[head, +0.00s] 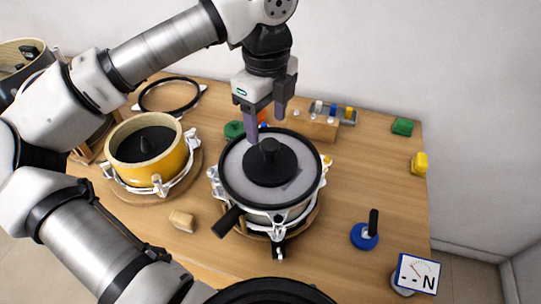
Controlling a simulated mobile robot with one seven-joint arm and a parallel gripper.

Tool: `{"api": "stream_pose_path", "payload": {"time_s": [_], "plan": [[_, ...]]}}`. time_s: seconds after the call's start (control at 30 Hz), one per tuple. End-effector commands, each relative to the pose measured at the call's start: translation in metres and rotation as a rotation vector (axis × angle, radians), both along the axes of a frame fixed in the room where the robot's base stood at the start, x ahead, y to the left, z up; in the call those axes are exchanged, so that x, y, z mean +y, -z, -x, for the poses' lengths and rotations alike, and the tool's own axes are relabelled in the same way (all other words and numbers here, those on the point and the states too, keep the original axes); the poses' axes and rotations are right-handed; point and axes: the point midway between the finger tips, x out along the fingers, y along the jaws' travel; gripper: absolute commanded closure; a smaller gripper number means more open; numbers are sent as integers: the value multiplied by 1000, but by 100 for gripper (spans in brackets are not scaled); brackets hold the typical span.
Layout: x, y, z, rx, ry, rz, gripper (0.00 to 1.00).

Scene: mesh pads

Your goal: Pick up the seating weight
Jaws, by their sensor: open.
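A black round weight with a knob on top (268,165), which looks like the seating weight, rests on the grey mesh head of the centre drum (241,179). My gripper (266,128) hangs above and just behind the weight's knob in the picture, pointing down. Its two purple fingers are apart with nothing between them. The height gap between fingertips and knob is hard to judge from this one view.
A black hoop (169,95) lies at the back left. Behind the drum stands a wooden block with small pegs (318,127). Green (402,127) and yellow (418,163) blocks lie at right. A blue-based tool (365,237) and a dial gauge (416,275) stand front right. The table's right middle is clear.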

Motion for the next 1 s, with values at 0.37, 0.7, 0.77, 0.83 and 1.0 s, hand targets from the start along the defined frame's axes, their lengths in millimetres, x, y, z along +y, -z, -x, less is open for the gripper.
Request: {"api": "stream_pose_path", "payload": {"time_s": [0.37, 0.7, 0.77, 0.83, 1.0], "plan": [[-2, 39, -1, 0, 4, 4, 38], [-6, 80, -5, 1, 3, 4, 38], [-6, 84, -5, 0, 3, 5, 38], [-6, 87, -5, -2, 3, 4, 38], [-5, 88, -6, -3, 3, 3, 38]]}}
